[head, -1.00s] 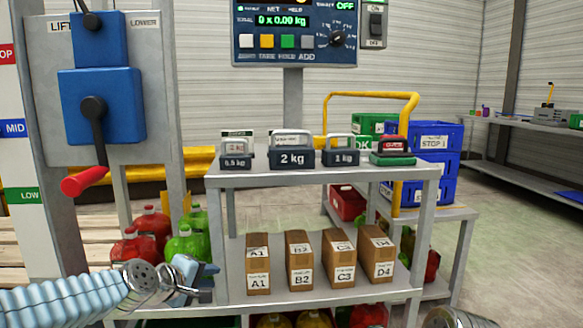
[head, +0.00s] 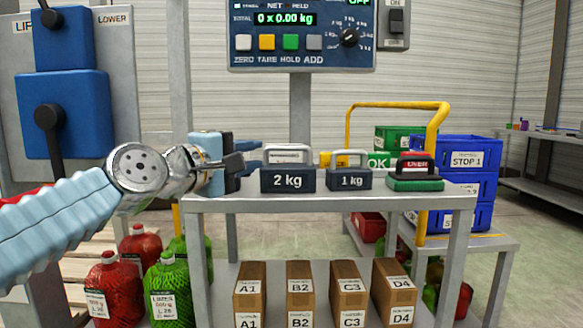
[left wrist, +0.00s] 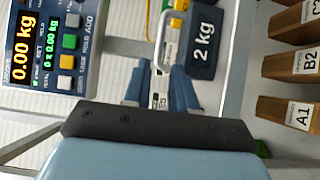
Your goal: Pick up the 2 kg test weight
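The 2 kg test weight (head: 287,181) is a dark block with a pale handle and a white "2 kg" label, upright on the grey shelf top (head: 330,203). It also shows in the left wrist view (left wrist: 203,45), at the top, ahead of the fingers. My left gripper (head: 248,156) is just left of the weight at handle height. Its two fingers are apart in the left wrist view (left wrist: 160,75), with the pale handle beyond their tips. Contact with the weight cannot be told. The 0.5 kg weight is mostly hidden by the gripper in the head view. My right gripper is out of view.
A 1 kg weight (head: 349,180) stands right of the 2 kg one, then a green block with a red "OVER" top (head: 415,172). Brown boxes (head: 301,293) stand on the lower shelf. A scale display panel (head: 300,35) is behind, blue lever boxes (head: 65,110) at left.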

